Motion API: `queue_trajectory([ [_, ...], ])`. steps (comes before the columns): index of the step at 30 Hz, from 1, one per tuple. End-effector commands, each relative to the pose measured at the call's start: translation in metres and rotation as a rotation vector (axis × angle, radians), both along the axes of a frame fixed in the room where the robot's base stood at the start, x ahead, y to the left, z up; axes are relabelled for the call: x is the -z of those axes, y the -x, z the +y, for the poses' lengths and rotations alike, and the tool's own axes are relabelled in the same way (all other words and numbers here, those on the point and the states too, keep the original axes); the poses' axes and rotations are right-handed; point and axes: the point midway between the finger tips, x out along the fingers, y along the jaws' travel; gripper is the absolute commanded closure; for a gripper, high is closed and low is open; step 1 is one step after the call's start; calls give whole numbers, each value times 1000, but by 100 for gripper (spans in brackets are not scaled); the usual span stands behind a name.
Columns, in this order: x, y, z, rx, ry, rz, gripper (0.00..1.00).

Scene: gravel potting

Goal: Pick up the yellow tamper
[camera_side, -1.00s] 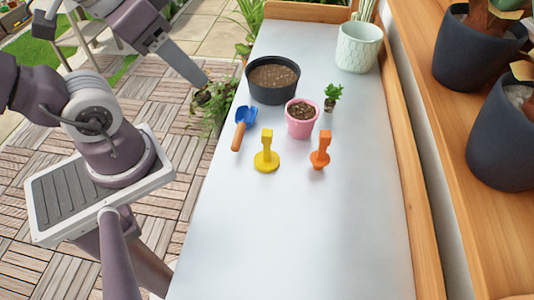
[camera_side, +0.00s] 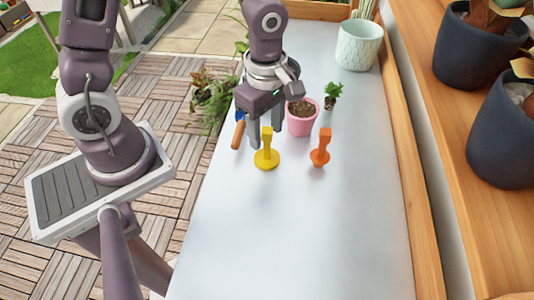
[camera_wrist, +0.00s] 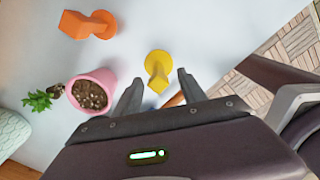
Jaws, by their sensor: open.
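The yellow tamper (camera_side: 266,156) stands upright on the pale table, its round base down and its handle up. My gripper (camera_side: 265,143) is open, pointing down just behind and above the tamper in the side view. In the wrist view my gripper (camera_wrist: 160,84) has its fingers spread and nothing between the tips that I can see it hold. I cannot tell the exact gap to the handle.
A similar orange tool (camera_side: 320,150) stands to the right. A pink pot (camera_side: 301,122) with soil and a small plant (camera_side: 332,92) are behind it. The blue trowel's orange handle (camera_side: 238,134) lies left. The front table is clear.

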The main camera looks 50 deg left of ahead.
Motion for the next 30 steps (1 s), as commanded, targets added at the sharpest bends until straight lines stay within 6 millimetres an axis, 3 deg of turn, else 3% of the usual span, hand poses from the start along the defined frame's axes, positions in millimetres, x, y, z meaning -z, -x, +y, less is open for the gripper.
queue_trajectory([
  [5, 31, -2, 2, 1, -1, 5, 51],
  [12, 35, -2, 2, 1, -1, 0, 51],
  [13, 35, -2, 2, 1, -1, 0, 53],
  [20, 34, -2, 2, 1, -1, 0, 99],
  [30, 30, -3, 2, 0, -1, -3, 100],
])
